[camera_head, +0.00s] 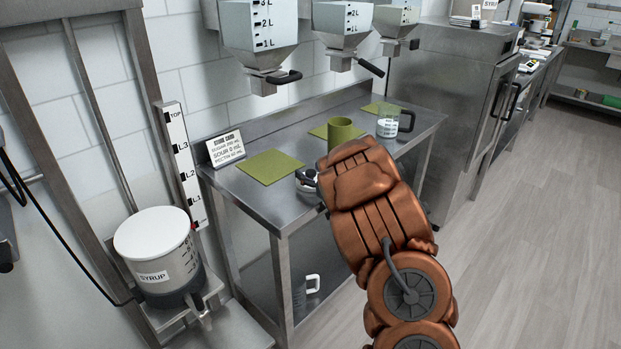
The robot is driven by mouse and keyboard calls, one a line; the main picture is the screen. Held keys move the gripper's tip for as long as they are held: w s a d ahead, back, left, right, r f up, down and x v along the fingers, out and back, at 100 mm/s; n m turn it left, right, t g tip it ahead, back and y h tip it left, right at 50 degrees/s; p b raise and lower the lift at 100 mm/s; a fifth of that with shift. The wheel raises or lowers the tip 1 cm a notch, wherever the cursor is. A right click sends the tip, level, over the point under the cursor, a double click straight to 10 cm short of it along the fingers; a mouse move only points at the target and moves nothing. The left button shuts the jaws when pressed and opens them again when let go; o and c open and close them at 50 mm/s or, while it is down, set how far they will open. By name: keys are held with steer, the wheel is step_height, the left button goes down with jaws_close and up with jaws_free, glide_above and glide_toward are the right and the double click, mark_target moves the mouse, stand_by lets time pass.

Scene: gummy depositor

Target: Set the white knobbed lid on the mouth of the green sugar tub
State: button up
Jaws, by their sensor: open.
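The green sugar tub (342,133) stands upright on the steel table, its lower part hidden behind my arm. My gripper (308,178) shows only in part at the left of my copper-coloured arm, low over the table's front area. It is open. A small white rounded edge (304,187) shows just below it and may be the white knobbed lid. My arm and gripper hide most of it, and I cannot tell whether they touch it. The gripper is in front of the tub and to its left.
Hoppers (258,45) hang above. A syrup container (155,245) stands at lower left.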

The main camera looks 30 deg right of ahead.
mark_target(311, 172)
steer(key=c, duration=0.9)
steer(key=shift+r, duration=0.15)
steer(key=shift+s+r+b, duration=0.1)
steer(key=shift+r+b, duration=0.35)
steer(key=shift+r, duration=1.25)
steer(key=s+a, duration=0.1)
steer(key=s, duration=0.1)
steer(key=s+b, duration=0.1)
steer(key=s, duration=0.2)
steer(key=s+a, duration=0.1)
steer(key=s, duration=0.2)
steer(key=shift+a+r, duration=0.2)
steer(key=shift+a, duration=0.1)
steer(key=shift+s+a+r+b, duration=0.15)
steer(key=shift+s+a+b, duration=0.25)
steer(key=shift+s+b, duration=1.15)
steer(key=shift+s+a+r+b, duration=0.15)
steer(key=shift+s+a+b, duration=0.5)
steer(key=shift+b, duration=1.45)
steer(key=shift+s+a+r+b, duration=0.2)
steer(key=shift+s+b, duration=1.15)
steer(key=shift+b, duration=0.5)
